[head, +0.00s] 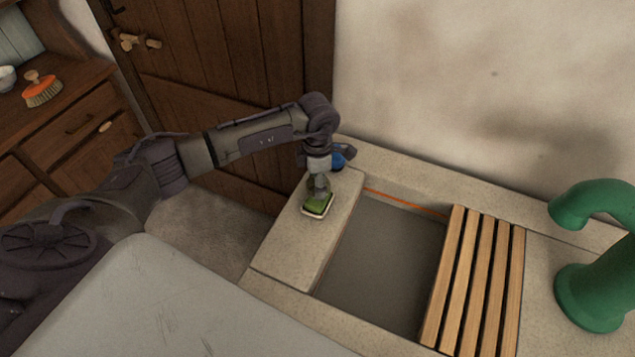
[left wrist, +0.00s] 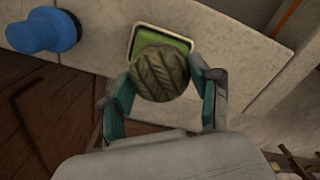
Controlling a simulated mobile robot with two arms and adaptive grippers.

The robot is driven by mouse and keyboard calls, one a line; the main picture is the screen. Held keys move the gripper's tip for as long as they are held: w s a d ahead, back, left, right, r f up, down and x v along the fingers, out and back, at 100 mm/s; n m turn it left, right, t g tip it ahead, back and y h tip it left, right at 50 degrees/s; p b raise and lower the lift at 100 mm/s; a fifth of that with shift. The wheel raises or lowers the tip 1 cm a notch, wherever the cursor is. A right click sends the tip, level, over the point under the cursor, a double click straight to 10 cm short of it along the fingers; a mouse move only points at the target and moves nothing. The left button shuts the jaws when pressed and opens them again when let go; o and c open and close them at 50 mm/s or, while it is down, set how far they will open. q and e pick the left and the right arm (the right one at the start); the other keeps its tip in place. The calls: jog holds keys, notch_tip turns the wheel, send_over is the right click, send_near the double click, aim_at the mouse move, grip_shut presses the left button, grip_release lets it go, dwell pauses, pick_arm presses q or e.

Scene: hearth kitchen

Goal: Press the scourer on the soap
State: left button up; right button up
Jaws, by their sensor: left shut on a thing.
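My left gripper (head: 319,184) points down over the stone ledge at the left of the sink. In the left wrist view its fingers (left wrist: 163,80) are shut on the scourer (left wrist: 160,73), a round, dark olive pad with a ribbed pattern. The green soap (head: 317,203) lies in a pale, rimmed dish (head: 312,215) directly below. In the left wrist view the soap (left wrist: 181,45) shows behind the scourer, which hides much of it. I cannot tell whether scourer and soap touch. My right gripper is not in view.
A blue object (head: 343,155) with a rounded knob stands behind the gripper on the ledge. The sink basin (head: 380,260) is open to the right, with a wooden slatted rack (head: 475,285) and a green tap (head: 595,270) beyond. An orange brush (head: 42,90) lies on the far-left cabinet.

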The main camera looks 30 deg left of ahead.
pick_arm(q)
jog(key=shift+r+p, duration=1.05)
jog(key=shift+r, duration=1.15)
